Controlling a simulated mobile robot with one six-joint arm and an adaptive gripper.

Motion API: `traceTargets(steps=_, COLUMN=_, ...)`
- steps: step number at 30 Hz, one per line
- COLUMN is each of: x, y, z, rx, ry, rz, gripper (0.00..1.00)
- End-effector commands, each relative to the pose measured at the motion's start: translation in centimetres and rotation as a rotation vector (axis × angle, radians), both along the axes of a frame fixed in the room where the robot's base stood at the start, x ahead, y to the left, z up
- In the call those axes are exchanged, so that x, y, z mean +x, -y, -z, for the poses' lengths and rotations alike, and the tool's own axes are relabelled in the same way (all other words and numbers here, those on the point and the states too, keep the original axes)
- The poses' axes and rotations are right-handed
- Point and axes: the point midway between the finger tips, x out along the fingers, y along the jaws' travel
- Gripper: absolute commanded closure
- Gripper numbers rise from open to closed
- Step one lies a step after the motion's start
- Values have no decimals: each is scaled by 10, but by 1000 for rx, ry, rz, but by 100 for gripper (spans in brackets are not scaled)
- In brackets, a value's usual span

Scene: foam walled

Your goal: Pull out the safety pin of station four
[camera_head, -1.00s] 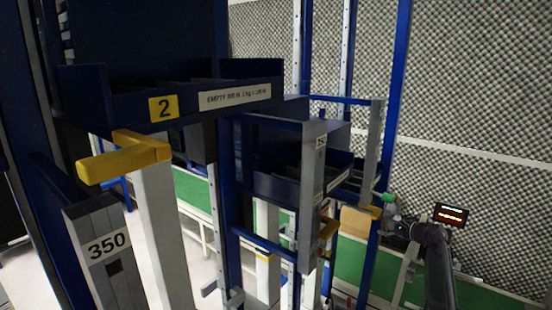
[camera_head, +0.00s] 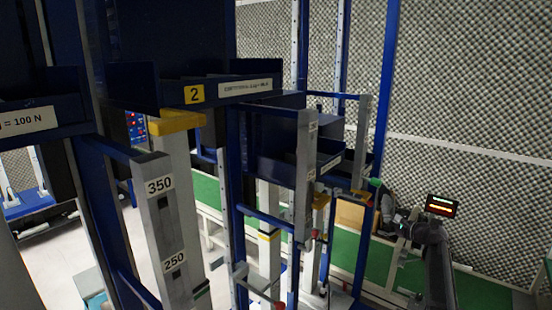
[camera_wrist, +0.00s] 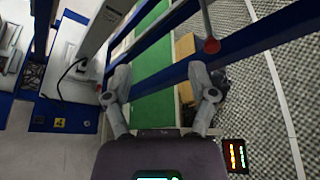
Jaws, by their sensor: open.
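My gripper (camera_wrist: 160,92) is open and empty in the wrist view, its two grey fingers spread on either side of a blue bar (camera_wrist: 172,80) seen beyond them. A rod ending in a red ball knob (camera_wrist: 211,46) shows near the right finger. I cannot tell whether it is a safety pin. In the head view my gripper (camera_head: 388,205) is at the right, in front of the foam wall. Small red knobs (camera_head: 315,233) show on the middle frames.
A grey post (camera_head: 162,225) marked 350 and 250 stands at the near left, with blue uprights around it. A green strip (camera_head: 390,270) runs behind the stations. A cardboard box (camera_head: 349,214) is behind the middle frame.

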Motion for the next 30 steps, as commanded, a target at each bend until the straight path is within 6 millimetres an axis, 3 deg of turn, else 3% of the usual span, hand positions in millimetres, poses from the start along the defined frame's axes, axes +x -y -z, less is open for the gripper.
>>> traceTargets(steps=11, x=-25, y=-46, z=18, rx=-164, ry=-16, rz=-111, gripper=27)
traceTargets(steps=17, x=-51, y=-85, z=35, rx=-311, ry=-28, rz=-222, gripper=27)
traceTargets(steps=23, x=-97, y=-138, z=61, rx=-539, ry=-43, rz=-410, gripper=27)
traceTargets(steps=30, x=-181, y=-198, z=96, rx=-892, ry=-64, rz=-749, gripper=27)
